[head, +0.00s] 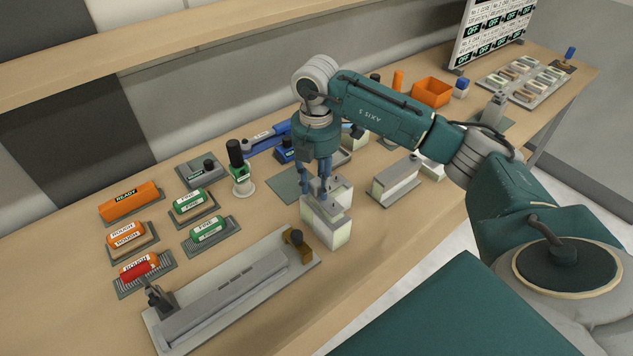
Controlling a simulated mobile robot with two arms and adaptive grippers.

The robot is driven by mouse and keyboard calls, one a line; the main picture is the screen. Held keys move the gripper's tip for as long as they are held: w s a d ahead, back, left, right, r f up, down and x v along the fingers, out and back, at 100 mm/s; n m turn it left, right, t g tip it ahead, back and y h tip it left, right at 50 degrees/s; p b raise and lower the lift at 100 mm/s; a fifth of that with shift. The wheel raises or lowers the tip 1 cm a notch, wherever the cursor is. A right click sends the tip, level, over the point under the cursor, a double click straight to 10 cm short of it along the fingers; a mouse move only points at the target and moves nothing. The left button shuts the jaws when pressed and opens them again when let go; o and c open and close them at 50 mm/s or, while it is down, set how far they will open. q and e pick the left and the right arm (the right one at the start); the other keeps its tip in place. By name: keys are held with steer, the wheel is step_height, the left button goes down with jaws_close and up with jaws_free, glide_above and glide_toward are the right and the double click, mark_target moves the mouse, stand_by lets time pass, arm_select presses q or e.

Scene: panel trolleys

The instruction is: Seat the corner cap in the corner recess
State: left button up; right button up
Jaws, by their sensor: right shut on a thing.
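My right gripper (318,187) points down over a pale grey block (326,232) near the front of the bench. Its blue fingers are shut on a small grey piece (325,207), which looks like the corner cap. The fingers partly cover this piece, and it is at or just above the block's top. I cannot tell whether the piece touches the block or sits in a recess. The corner recess itself cannot be made out. My left gripper is not in view.
A grey fixture (230,300) with a long bar lies at front left. Orange, red and green labelled blocks lie on trays at left.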

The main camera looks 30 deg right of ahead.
steer(key=shift+f+b, duration=0.85)
steer(key=shift+f, duration=0.5)
steer(key=o, duration=1.3)
steer(key=shift+o, duration=0.2)
steer(key=shift+s, duration=0.1)
steer(key=shift+r+p, duration=0.9)
steer(key=shift+r, duration=0.25)
steer(key=shift+r+p, duration=2)
steer(key=shift+r, duration=0.9)
steer(key=shift+f, duration=0.1)
